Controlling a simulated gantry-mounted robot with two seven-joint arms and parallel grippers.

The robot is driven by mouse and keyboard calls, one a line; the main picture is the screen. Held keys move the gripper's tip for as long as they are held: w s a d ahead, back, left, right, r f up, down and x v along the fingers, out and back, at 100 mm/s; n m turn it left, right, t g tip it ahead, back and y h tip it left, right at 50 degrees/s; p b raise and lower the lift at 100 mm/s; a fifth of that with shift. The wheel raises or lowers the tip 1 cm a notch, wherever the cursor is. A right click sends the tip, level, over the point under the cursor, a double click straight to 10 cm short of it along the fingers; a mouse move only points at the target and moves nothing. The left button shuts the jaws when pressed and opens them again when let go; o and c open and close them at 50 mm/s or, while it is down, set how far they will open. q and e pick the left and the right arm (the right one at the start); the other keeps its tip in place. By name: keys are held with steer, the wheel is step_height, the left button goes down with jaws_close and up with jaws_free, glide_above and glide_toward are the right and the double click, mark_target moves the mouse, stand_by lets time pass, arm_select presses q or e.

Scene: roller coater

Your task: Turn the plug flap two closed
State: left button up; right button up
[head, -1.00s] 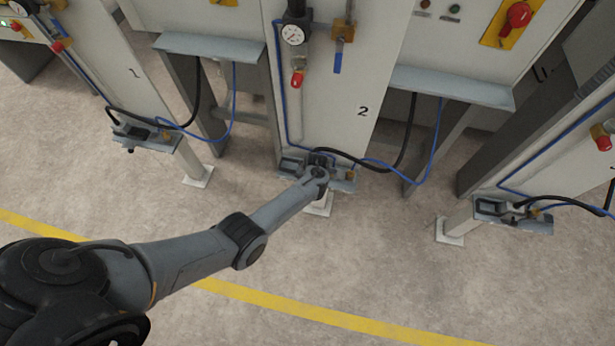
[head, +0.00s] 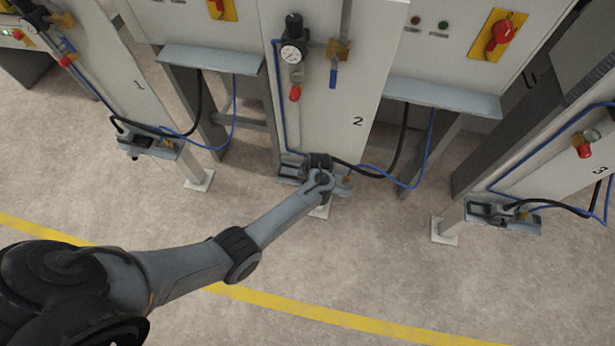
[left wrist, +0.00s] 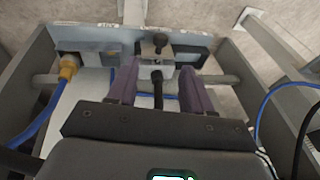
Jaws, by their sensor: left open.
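Station 2 is the column marked 2 (head: 357,121), with a small grey bracket (head: 287,176) low on it, mostly behind my left gripper (head: 318,163). The left wrist view shows a metal plug fitting (left wrist: 150,70) with a black knob (left wrist: 160,39) on its far side and a black cable (left wrist: 158,92) on its near side. I cannot tell the flap's angle. My left gripper (left wrist: 158,70) is open, its two purple fingers on either side of the fitting. Contact is not clear. My right gripper is not in view.
A brass fitting with a blue hose (left wrist: 68,68) sits left of the plug. Side rails (left wrist: 22,88) flank the bracket. Similar brackets stand at station 1 (head: 168,153) and station 3 (head: 520,226). Black cables and blue hoses (head: 418,186) hang nearby. The floor in front is clear.

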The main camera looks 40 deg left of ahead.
arm_select(q)
steer(key=shift+v, duration=0.9)
steer(key=s+a+f+g, duration=0.1)
steer(key=s+f, duration=0.4)
steer(key=s, duration=0.3)
steer(key=s+a+f+g, duration=0.1)
steer(key=s+f, duration=0.4)
steer(key=s, duration=0.2)
steer(key=s+d+r+m+t+h, duration=0.1)
steer(key=s+d+r+m, duration=0.15)
steer(key=s, duration=0.25)
steer(key=s+d+r+m, duration=0.1)
steer(key=s+r, duration=0.2)
steer(key=s, duration=0.3)
steer(key=d+r+m+t+h, duration=0.15)
steer(key=d+r, duration=0.25)
steer(key=r, duration=0.7)
steer(key=d+r+m+t+h, duration=0.1)
steer(key=d+r+m+t, duration=0.15)
steer(key=r, duration=0.95)
step_height(320, 180, up, 28)
steer(key=d+g+p, duration=0.1)
steer(key=p, duration=2.8)
steer(key=shift+s+r, duration=0.2)
steer(key=shift+s, duration=0.05)
